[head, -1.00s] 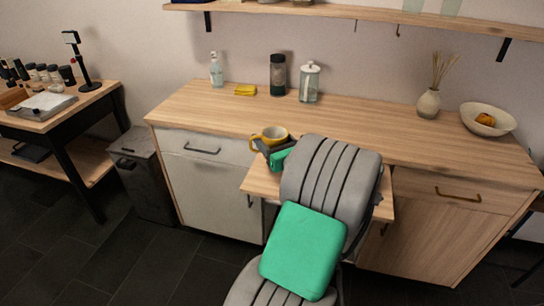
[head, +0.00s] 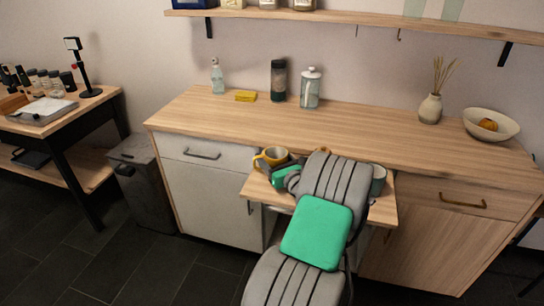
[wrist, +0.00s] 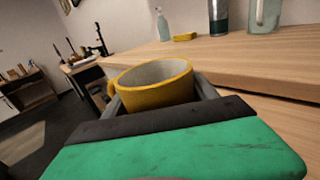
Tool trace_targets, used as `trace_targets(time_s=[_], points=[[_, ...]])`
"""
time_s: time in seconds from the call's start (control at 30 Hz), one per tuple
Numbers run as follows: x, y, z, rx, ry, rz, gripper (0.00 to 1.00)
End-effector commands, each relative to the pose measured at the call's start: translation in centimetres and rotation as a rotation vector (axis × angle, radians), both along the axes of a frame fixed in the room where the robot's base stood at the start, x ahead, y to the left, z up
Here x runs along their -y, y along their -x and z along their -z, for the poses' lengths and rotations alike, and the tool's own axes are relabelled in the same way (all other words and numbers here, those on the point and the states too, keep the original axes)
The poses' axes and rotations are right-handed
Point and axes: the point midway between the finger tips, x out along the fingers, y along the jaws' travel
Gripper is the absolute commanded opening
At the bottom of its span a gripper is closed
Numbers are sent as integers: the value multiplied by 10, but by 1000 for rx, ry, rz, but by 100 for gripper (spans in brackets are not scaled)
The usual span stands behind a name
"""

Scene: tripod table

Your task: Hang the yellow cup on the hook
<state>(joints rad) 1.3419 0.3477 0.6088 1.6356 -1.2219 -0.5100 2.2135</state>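The yellow cup (head: 272,158) has a pale inside and its handle on the left. It is upright over the back left of the pull-out board, and I cannot tell whether it touches the board. My gripper (head: 288,168) is around it; in the wrist view the cup (wrist: 152,86) sits between both fingers (wrist: 160,100), which look shut on its sides. Its lower part is hidden by the gripper. Two small hooks hang under the wall shelf: a brass-coloured one (head: 399,36) and a thinner dark one (head: 357,31). Both are empty.
The pull-out board (head: 383,212) also bears a greyish cup (head: 379,174), partly behind my arm. On the counter (head: 190,113) stand a soap bottle (head: 217,78), yellow sponge (head: 245,96), dark jar (head: 278,80), glass jar (head: 310,88), reed vase (head: 430,108) and bowl (head: 490,124). The counter's middle is clear.

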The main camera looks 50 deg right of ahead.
Motion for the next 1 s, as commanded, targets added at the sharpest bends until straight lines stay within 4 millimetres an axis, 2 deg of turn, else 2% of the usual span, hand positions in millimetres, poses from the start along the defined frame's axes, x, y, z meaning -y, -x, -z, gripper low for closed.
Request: trace_targets(time_s=[0.37,0.47,0.8,1.0], points=[[0,0,-6,0,2,0,73],[-4,15,-3,-2,-2,3,73],[-35,93,-4,0,-3,6,73],[-44,111,-4,0,1,1,73]])
